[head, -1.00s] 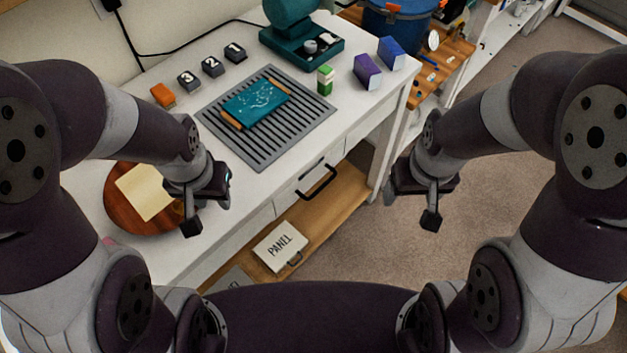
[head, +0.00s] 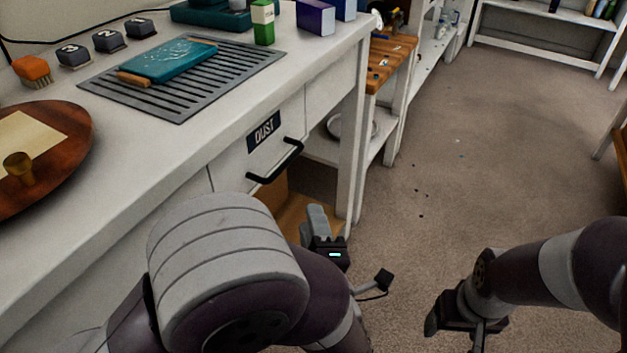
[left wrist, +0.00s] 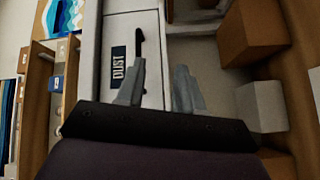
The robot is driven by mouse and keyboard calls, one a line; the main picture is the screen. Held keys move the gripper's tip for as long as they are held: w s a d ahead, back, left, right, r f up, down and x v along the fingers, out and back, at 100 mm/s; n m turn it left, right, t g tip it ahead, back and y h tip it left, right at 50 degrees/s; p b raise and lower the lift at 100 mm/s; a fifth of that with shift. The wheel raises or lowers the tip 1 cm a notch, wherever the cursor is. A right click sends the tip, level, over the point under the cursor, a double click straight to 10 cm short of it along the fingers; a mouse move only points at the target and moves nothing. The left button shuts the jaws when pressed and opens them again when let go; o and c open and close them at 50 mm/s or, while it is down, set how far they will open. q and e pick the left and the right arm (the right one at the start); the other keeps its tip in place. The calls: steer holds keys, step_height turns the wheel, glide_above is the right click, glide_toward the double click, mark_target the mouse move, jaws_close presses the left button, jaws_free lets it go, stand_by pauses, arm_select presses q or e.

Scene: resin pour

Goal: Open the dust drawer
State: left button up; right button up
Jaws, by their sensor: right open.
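The dust drawer (head: 228,165) is a white front under the white worktop, with a dark DUST label (head: 264,131) and a black bar handle (head: 276,163). It looks shut. My left gripper (head: 318,225) is in front of the drawer, low and to the right of the handle in the head view. In the left wrist view its two grey fingers (left wrist: 158,85) are apart with nothing between them; the handle (left wrist: 140,47) lies just beyond the left fingertip, apparently not gripped. My right gripper (head: 456,325) is open and empty over the floor at the lower right.
On the worktop are a slotted grey mat (head: 195,85) with a teal board (head: 170,60), a round wooden board (head: 75,125), and numbered blocks (head: 107,41). A wooden shelf lies below the drawer. The carpet (head: 440,180) to the right is open.

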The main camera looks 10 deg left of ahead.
mark_target(287, 159)
arm_select(q)
steer(key=w+a+r+n, duration=0.1)
steer(key=w+a, duration=0.1)
steer(key=w, duration=0.1)
steer(key=w+a+r+y+b, duration=0.1)
steer(key=w+a+r, duration=0.1)
steer(key=w, duration=0.2)
steer(key=w+a+r+n+y+b, duration=0.1)
steer(key=w+a, duration=0.1)
steer(key=w, duration=0.2)
steer(key=shift+a+r+n+t, duration=0.15)
steer(key=shift+a+n+t, duration=0.15)
jaws_close()
